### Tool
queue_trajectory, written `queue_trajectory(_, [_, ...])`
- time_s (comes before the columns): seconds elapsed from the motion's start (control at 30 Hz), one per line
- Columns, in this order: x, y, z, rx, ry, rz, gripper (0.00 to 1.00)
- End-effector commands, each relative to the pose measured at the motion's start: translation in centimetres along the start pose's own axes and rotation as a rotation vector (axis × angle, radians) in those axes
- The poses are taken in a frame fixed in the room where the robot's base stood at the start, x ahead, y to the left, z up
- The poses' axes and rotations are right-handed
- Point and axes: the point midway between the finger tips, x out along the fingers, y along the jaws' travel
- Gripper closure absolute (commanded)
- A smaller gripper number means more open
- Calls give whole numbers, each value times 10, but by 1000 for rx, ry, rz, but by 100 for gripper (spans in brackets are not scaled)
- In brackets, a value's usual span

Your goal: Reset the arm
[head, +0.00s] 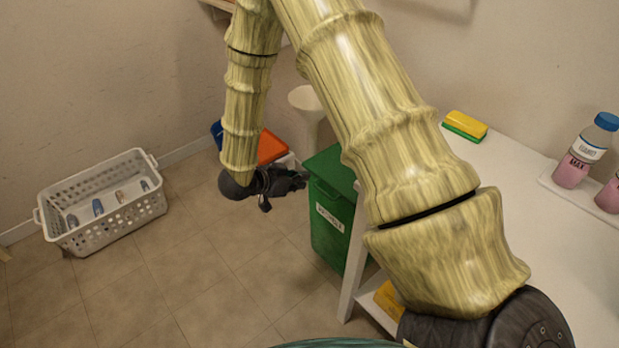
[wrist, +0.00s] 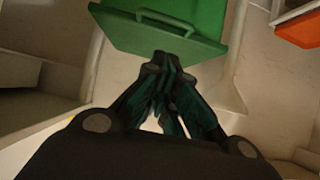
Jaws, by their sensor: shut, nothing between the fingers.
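My arm reaches across the head view from the lower right, up and over, then down to my gripper (head: 288,183). The gripper is dark and hangs in the air left of the green bin (head: 335,207). In the wrist view the fingers (wrist: 165,62) come together at the tips, and nothing shows between them. The green bin's lid (wrist: 165,30), with a handle, lies just beyond the fingertips in that view. I cannot tell the exact gap between them.
A white basket (head: 108,202) with small items stands on the floor at left. A white table (head: 530,215) at right bears a sponge (head: 464,126) and bottles (head: 587,150). An orange-lidded box (head: 271,147) stands behind my gripper. Tiled floor (head: 190,270) is clear at lower left.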

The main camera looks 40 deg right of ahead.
Motion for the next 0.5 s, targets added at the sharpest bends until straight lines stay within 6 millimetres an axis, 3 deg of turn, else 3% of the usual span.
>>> queue_trajectory(0.2, [-16,0,0,-1,0,0,100])
queue_trajectory(0.5, [-16,1,3,-15,-2,-12,100])
